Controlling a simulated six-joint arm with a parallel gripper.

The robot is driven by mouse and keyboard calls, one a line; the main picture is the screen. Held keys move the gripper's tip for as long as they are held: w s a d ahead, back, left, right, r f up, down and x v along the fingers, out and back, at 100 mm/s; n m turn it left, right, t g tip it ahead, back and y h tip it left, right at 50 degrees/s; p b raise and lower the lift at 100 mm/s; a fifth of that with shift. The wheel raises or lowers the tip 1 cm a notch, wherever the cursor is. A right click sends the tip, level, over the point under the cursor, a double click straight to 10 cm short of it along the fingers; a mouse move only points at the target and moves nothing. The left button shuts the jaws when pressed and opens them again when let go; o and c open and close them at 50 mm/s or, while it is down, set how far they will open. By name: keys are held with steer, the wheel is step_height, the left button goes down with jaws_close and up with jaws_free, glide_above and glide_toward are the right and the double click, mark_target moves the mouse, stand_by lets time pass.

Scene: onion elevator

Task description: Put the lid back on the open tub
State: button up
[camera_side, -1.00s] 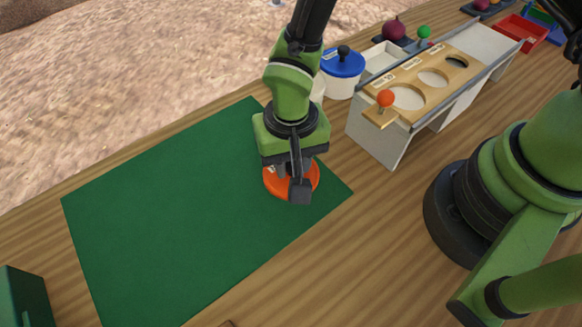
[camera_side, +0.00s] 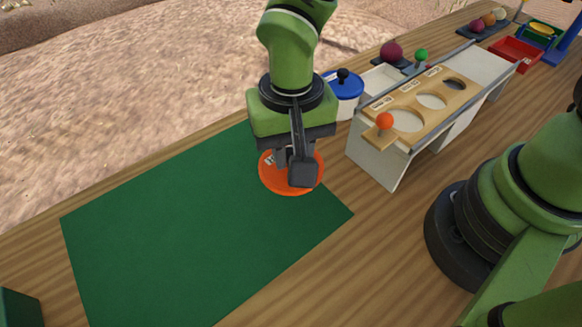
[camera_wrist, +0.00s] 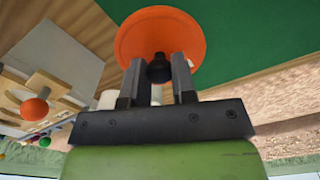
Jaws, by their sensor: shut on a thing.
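The orange lid (camera_side: 270,183) hangs from my gripper (camera_side: 296,160) over the right part of the green mat, in the side view. In the wrist view the lid (camera_wrist: 135,40) is a round orange disc with a black knob (camera_wrist: 159,70), and my gripper's fingers (camera_wrist: 158,80) are shut on that knob. The open tub is hidden behind my gripper in the side view. A white shape (camera_wrist: 120,99) partly shows behind the fingers in the wrist view; I cannot tell whether it is the tub.
A tub with a blue lid (camera_side: 346,86) stands behind and right of my gripper. The sorting chute with a wooden holed board (camera_side: 425,98) and orange-knobbed lever (camera_side: 385,121) stands to the right. The green mat (camera_side: 190,225) is otherwise clear. A red tray (camera_side: 515,53) stands far right.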

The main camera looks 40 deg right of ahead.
steer(key=shift+w+d+r, duration=0.15)
steer(key=shift+w+r, duration=0.1)
steer(key=shift+r, duration=0.3)
steer(key=shift+w+d+r, duration=0.1)
steer(key=shift+w+r, duration=0.15)
steer(key=shift+r, duration=0.3)
steer(key=w+d+r+n, duration=0.3)
steer(key=w+d+n, duration=0.3)
steer(key=w+d, duration=0.45)
steer(key=shift+d+f, duration=0.2)
steer(key=shift+f, duration=1.3)
steer(key=shift+d+f, duration=0.2)
steer(key=shift+f, duration=1.3)
steer(key=shift+f, duration=0.15)
steer(key=o, duration=1.5)
steer(key=shift+c, duration=0.2)
